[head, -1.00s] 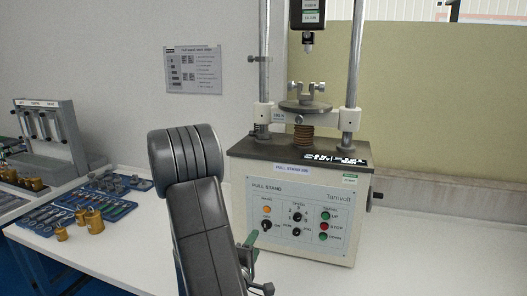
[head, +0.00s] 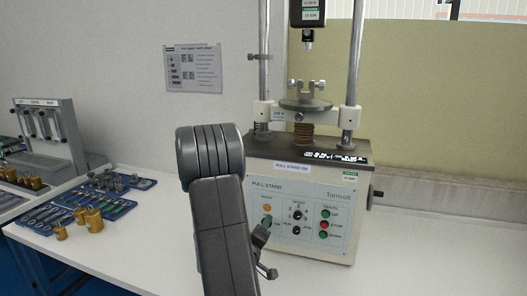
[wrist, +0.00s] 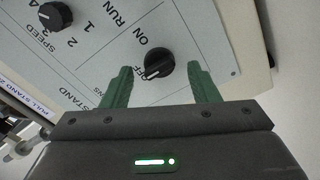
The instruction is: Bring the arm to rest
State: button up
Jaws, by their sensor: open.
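My arm rises in front of the pull stand in the head view, its dark links covering the left part of the front panel. My gripper (wrist: 160,84) has green fingers and is open in the wrist view. In the head view part of my gripper (head: 265,237) shows low, right of my arm link, in front of the panel. The pull stand (head: 340,246) stands upright on the white bench.
A speed knob (wrist: 55,16) sits on the panel; green and red buttons (head: 325,225) are at its right. Blue trays (head: 110,210) with brass weights (head: 94,219) and a grey rack (head: 48,135) stand at the left. The bench (head: 430,250) is clear at the right.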

jog(key=m, duration=1.2)
jog(key=shift+d+r, duration=0.1)
jog(key=shift+d, duration=0.1)
dwell(0.5)
